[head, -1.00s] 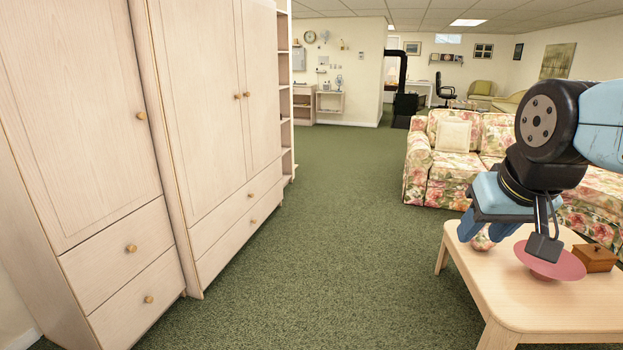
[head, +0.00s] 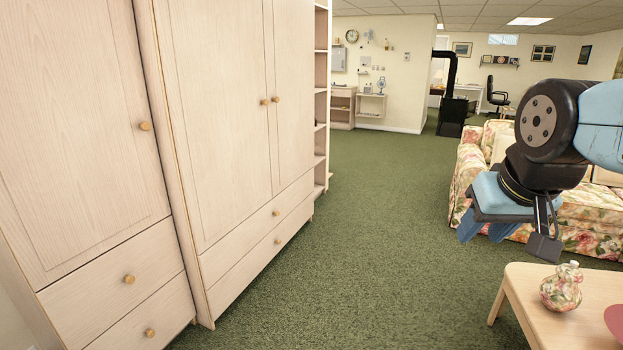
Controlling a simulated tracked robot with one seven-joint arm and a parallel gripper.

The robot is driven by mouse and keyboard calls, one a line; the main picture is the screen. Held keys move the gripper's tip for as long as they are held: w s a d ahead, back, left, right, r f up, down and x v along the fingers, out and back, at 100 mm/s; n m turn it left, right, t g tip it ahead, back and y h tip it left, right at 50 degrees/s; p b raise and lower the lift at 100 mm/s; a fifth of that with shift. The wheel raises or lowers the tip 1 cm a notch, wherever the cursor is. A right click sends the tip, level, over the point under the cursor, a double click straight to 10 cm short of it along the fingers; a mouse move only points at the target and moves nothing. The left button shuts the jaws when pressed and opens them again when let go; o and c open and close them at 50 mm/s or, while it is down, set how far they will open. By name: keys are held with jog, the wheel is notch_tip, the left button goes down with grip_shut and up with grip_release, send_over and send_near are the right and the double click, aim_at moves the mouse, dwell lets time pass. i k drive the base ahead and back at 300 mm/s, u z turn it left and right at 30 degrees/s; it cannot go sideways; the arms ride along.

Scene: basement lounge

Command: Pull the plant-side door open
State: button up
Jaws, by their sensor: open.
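Pale wood cabinets with round knobs stand along the left. The tall left cabinet has one shut door (head: 70,130) with a knob (head: 145,126) near its right edge. The wider cabinet beside it has two shut doors, a left one (head: 212,120) and a right one (head: 294,90), with paired knobs (head: 270,101) at their meeting edges. No plant is in view, so I cannot tell which door is plant-side. My gripper (head: 508,236) is open and empty on the right, pointing down, well apart from all the doors.
Green carpet (head: 370,230) lies clear between cabinets and furniture. A low wooden table (head: 530,300) at lower right carries a floral vase (head: 561,288) and a pink dish (head: 615,322). A floral sofa (head: 466,185) stands behind. Drawers (head: 130,280) sit below the cabinet doors.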

aim_at(212, 52)
jog(key=u, duration=0.2)
jog(key=i, duration=1.25)
jog(key=u, duration=0.75)
jog(key=i, duration=1.35)
jog(key=u, duration=0.65)
jog(key=i, duration=0.65)
jog(key=z, duration=0.1)
